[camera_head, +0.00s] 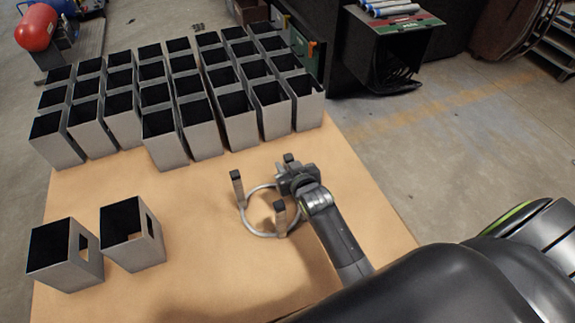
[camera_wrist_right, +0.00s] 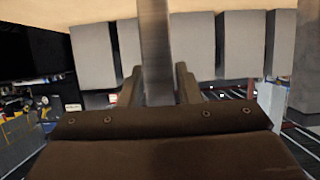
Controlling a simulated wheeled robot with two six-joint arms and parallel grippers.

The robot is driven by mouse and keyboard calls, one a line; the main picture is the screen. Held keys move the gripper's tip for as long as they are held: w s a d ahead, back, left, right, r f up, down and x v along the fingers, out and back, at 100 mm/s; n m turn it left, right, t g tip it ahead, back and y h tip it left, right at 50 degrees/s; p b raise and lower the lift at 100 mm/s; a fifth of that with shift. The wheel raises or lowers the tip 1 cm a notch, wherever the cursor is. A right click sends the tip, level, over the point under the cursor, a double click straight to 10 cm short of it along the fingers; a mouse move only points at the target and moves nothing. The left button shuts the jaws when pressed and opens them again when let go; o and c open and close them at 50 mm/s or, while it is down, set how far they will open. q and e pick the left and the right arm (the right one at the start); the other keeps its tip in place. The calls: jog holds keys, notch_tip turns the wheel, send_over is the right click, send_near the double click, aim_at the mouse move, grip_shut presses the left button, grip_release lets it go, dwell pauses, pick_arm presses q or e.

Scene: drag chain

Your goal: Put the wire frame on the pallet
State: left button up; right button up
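The wire frame (camera_head: 262,232) is a grey metal ring with upright posts that have dark tips. It is over the right part of a tan board (camera_head: 190,245), which looks like the pallet. I cannot tell whether the ring touches the board. My right gripper (camera_head: 291,179) is at the ring's far right side, by one post. In the right wrist view my gripper's fingers (camera_wrist_right: 158,88) stand close on both sides of a grey upright strip (camera_wrist_right: 157,45), seemingly that post. My left gripper is not in view.
Several open grey metal boxes (camera_head: 172,140) stand in rows at the board's far side. Two boxes with side cut-outs, one at far left (camera_head: 75,262) and one beside it (camera_head: 145,245), stand at the near left. A dark cabinet (camera_head: 350,55) is behind. The board's middle is clear.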

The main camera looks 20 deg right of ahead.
jog(key=shift+o, duration=1.2)
jog(key=shift+r, duration=0.1)
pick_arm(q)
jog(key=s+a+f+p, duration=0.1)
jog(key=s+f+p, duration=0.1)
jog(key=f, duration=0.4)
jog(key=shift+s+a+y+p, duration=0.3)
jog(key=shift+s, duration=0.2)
pick_arm(e)
jog(key=v, duration=1.2)
